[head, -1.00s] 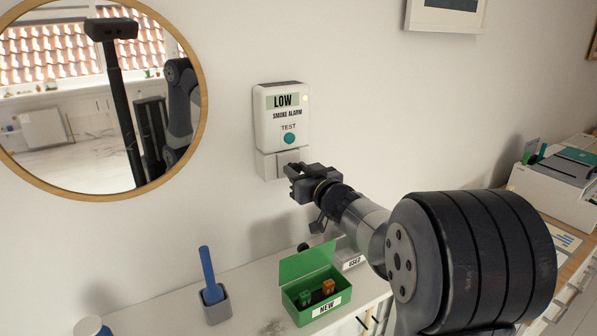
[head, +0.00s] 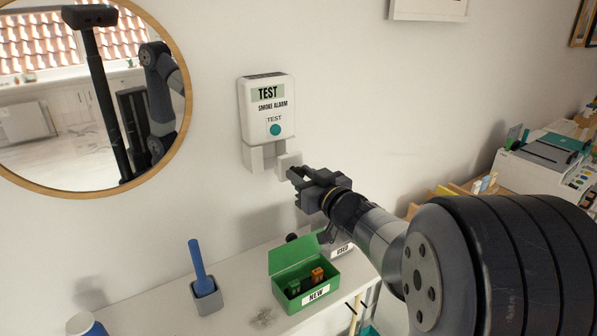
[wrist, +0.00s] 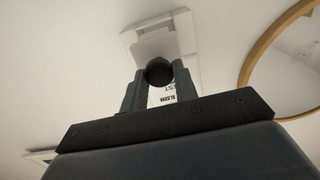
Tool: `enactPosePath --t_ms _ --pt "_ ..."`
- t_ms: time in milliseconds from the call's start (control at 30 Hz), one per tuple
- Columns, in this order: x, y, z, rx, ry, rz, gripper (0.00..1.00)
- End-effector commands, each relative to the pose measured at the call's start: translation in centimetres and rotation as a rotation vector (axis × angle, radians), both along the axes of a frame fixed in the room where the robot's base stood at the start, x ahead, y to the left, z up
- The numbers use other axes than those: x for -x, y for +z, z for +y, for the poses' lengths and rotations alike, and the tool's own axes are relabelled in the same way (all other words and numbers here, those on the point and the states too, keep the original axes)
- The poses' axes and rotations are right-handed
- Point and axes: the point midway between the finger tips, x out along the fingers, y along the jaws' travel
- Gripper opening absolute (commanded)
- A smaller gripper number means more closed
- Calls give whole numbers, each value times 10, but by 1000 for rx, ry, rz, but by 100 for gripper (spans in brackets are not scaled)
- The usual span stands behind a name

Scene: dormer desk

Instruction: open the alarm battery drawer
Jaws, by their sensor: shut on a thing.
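The white smoke alarm (head: 266,108) hangs on the wall, with TEST on its display and a teal test button (head: 275,130). Its battery drawer (head: 288,161) is at the bottom, and the drawer front stands out from the housing with a gap behind it. My gripper (head: 297,177) is at the drawer front. In the wrist view, my gripper (wrist: 159,78) is shut on a dark round knob (wrist: 159,69), with the white drawer (wrist: 155,40) just beyond. The drawer's inside is hidden.
Below, a shelf (head: 240,312) carries an open green box (head: 306,293) labelled NEW with a green and an orange battery, a box (head: 342,249) labelled USED, and a grey holder (head: 207,302) with a blue stick. A round mirror (head: 186,95) hangs left.

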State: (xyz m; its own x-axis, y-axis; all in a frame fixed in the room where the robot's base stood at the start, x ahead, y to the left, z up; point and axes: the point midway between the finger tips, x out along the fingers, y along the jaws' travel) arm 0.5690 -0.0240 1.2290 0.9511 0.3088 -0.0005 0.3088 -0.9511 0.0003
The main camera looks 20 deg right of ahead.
Motion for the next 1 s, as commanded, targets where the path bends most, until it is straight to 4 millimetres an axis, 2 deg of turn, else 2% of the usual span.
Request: enactPosePath --t_ms 100,133,367,600,733,867,1000 --pt "0 0 0 0 1 -1 0" --pt "0 0 0 0 1 -1 30" --pt "0 0 0 0 0 -1 48" --pt "0 0 0 0 0 -1 49" --pt "7 0 -3 1 -2 -1 49" --pt "26 0 -9 1 -3 -3 49" --pt "53 0 -18 1 -5 -3 49"
